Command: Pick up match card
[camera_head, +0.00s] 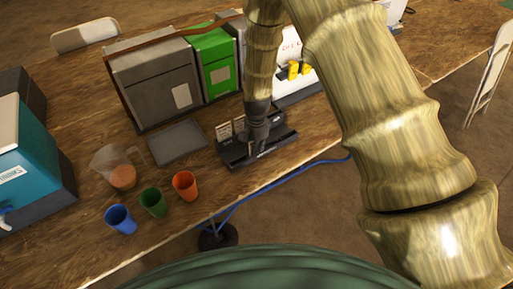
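Small pale cards (224,130) stand upright at the back left of a black holder (236,158) on the wooden table. Their print is too small to read, so I cannot tell which one is the match card. My gripper (257,147) points down over the middle of the black holder, just right of the cards. Its dark fingers are small and blend with the holder, so I cannot see whether they are open, shut or touching anything. My gripper and wrist hide part of the holder.
Left of the holder lies a grey flat tray (177,143). A clear jug (117,168) and blue (120,219), green (153,202) and orange (185,186) cups stand front left. Grey (155,80) and green (214,62) boxes stand behind. A blue cable (290,175) runs along the table's front edge.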

